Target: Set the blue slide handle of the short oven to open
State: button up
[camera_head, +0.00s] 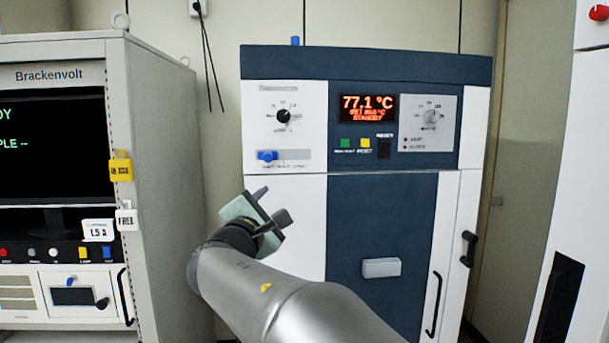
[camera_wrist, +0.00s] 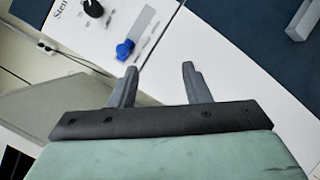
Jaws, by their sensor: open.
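The short oven (camera_head: 385,225) is a white and dark blue cabinet in the middle of the head view. Its blue slide handle (camera_head: 267,156) sits at the left end of a grey horizontal slot on the upper left panel, below a black knob. In the wrist view the blue slide handle (camera_wrist: 125,49) is ahead of my fingers, nearer the left one, at one end of its slot. My gripper (camera_head: 272,205) is below the slide in the head view; it also shows in the wrist view (camera_wrist: 158,82). It is open and empty, its fingers apart from the slide.
A display (camera_head: 367,108) reads 77.1 °C and standby. The oven also has a second knob (camera_head: 431,115), green and yellow buttons and black door handles. A grey cabinet marked Brackenvolt (camera_head: 160,170) stands close on the left. The oven's white front around the slide is free.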

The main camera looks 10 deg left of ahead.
aim_at(266, 159)
jog(key=a+r+n+t+y, duration=0.2)
jog(key=a+r, duration=0.1)
jog(key=a, duration=0.2)
jog(key=p+x, duration=0.3)
jog(key=x, duration=0.4)
jog(key=p+x, duration=0.4)
jog(key=x, duration=0.3)
jog(key=shift+w+d+f, duration=0.15)
jog(key=shift+w+d, duration=0.05)
jog(key=shift+w, duration=0.2)
jog(key=shift+w+p, duration=0.4)
jog(key=shift+w, duration=0.15)
